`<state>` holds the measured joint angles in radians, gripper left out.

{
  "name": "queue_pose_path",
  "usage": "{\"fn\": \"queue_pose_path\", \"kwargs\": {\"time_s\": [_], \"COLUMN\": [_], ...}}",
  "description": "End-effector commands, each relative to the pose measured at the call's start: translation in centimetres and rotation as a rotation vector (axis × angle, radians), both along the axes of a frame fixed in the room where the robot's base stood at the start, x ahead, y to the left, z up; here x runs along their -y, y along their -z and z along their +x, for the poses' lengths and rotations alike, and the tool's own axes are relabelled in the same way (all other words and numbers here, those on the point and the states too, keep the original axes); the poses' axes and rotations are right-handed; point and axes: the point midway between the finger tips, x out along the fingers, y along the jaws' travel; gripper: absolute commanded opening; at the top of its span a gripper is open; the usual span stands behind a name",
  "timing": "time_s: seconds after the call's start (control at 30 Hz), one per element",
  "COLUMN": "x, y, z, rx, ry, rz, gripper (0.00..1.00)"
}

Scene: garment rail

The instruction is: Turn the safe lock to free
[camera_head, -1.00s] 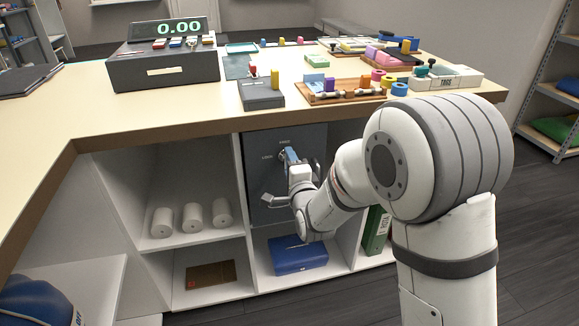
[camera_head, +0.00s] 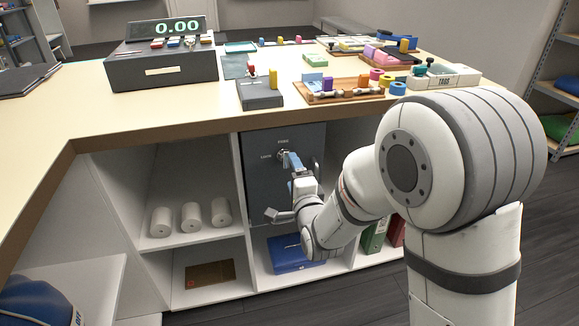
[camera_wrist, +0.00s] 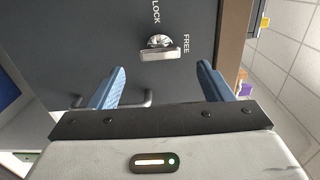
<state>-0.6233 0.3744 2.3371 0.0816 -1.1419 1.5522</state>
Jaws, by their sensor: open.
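The safe (camera_head: 262,185) is a dark grey box in the middle compartment under the counter. Its metal lock knob (camera_head: 281,155) sits high on the door, with FREE printed above and LOCK to its left. In the wrist view, turned sideways, the knob (camera_wrist: 160,54) shows a flat bar lying crosswise, its right end toward the word FREE. My gripper (camera_head: 290,160) is in front of the knob, slightly right. In the wrist view its blue fingers stand wide apart on either side of the knob, short of it and apart from it. Nothing is held.
A bent door handle (camera_wrist: 140,103) shows beside one finger in the wrist view. A blue case (camera_head: 290,254) lies on the shelf below the safe. The counter (camera_head: 130,118) overhangs the safe and carries a cash register (camera_head: 163,70). White rolls (camera_head: 190,218) stand in the left compartment.

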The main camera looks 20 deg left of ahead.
Motion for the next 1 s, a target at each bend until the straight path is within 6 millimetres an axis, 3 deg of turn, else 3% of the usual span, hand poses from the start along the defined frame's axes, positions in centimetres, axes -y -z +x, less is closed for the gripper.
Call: {"fn": "queue_pose_path", "kwargs": {"time_s": [0.23,0.73,0.87,1.0], "x": [1.4,1.7,3.0,6.8], "y": [0.0,-0.2,-1.8,-5.1], "z": [-2.4,-2.6,-2.0,-1.2], "rx": [-0.001,-0.001,-0.014,-0.062], "ry": [-0.001,0.001,0.022,0.056], "rz": [-0.001,-0.006,-0.086,-0.306], "gripper": [0.73,0.73,0.73,0.73]}}
